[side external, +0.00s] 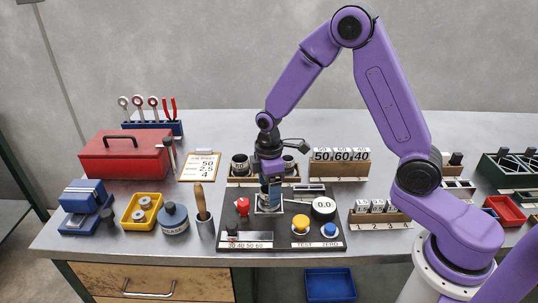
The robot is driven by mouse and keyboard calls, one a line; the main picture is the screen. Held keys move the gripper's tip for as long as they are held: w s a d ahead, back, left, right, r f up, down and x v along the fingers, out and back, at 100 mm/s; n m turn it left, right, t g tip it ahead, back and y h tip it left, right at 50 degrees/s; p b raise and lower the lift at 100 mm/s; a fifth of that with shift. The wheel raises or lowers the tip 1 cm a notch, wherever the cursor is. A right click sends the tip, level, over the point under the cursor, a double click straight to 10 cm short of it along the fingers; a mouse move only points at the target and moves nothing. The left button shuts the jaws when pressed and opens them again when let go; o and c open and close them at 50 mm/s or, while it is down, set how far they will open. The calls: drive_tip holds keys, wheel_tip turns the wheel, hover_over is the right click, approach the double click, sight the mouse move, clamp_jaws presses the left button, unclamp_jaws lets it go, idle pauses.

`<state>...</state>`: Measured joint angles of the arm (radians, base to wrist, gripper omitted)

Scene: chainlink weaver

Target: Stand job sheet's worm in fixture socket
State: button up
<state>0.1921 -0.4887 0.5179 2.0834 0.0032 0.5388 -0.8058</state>
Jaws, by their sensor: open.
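The job sheet (201,167) lies on the bench left of centre and reads 50, 2.5 and 4. My gripper (270,187) points down over the metal fixture (268,204) on the dark test board (300,241), with its jaws open. A slim, dark upright shape shows between the fingertips and the fixture. I cannot tell whether it is a worm standing in the socket or part of my fingers. The socket opening is hidden. A wooden rack behind my gripper holds dark cylinders (240,163), partly covered by my wrist.
A rack labelled 50, 60, 40 (340,165) stands behind the board. A rack marked 1, 2, 3 (377,215) stands right of it. The board carries a red knob (243,206), a 0.0 dial (323,208), yellow (300,223) and blue (329,230) buttons. A grease tin (174,220) is left.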

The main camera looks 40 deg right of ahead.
wheel_tip(320, 180, up, 16)
idle(0.4)
drive_tip(key=s+d+f, duration=0.1)
drive_tip(key=s, duration=1.3)
drive_tip(key=s+f, duration=0.2)
drive_tip(key=s, duration=1.2)
drive_tip(key=shift+s+d+f, duration=0.15)
drive_tip(key=shift+d+f, duration=0.05)
drive_tip(key=shift+d, duration=0.2)
